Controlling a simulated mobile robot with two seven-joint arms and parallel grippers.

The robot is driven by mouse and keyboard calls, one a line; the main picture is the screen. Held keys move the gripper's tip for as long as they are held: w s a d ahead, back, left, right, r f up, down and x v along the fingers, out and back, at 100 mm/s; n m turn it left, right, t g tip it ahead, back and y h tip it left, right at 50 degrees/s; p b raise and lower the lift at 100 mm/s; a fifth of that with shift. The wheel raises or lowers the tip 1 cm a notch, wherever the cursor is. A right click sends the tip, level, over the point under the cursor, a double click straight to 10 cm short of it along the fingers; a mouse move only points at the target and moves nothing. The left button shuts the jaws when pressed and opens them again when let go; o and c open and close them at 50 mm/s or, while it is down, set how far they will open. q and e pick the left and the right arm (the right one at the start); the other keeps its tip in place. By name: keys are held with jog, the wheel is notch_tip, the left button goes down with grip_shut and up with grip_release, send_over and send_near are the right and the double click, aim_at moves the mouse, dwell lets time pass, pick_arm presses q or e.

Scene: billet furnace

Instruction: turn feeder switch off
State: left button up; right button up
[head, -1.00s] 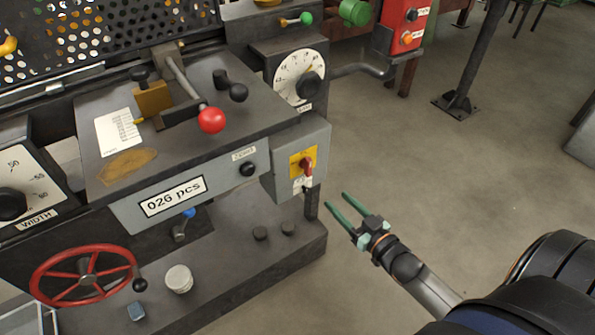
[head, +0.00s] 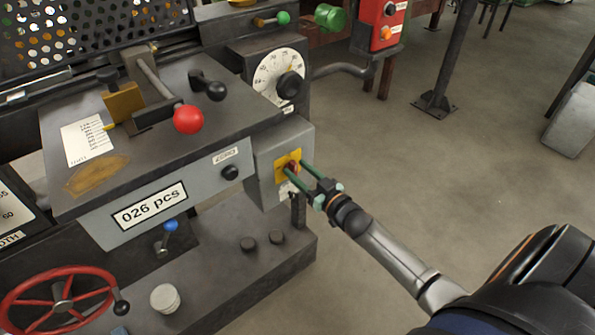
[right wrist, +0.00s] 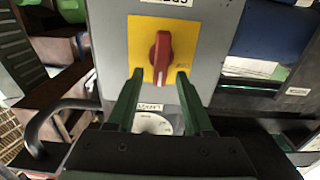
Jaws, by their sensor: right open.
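The feeder switch (head: 293,166) is a red rotary handle on a yellow plate (right wrist: 139,32), on the front of a grey box at the right of the machine. In the right wrist view the red handle (right wrist: 161,57) stands upright, along the plate's long axis. My right gripper (head: 302,168) is open, its two green fingers pointing at the switch. In the right wrist view the fingertips (right wrist: 160,76) lie to either side of the handle's lower end; I cannot tell whether they touch it. My left gripper is not in view.
A red-knobbed lever (head: 188,119) and a black-knobbed lever (head: 216,90) stand on the machine top. A red handwheel (head: 62,302) is at lower left. The floor right of the machine is open up to a dark post (head: 452,60).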

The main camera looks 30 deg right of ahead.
jog(key=shift+w, duration=0.5)
grip_shut()
dwell(0.3)
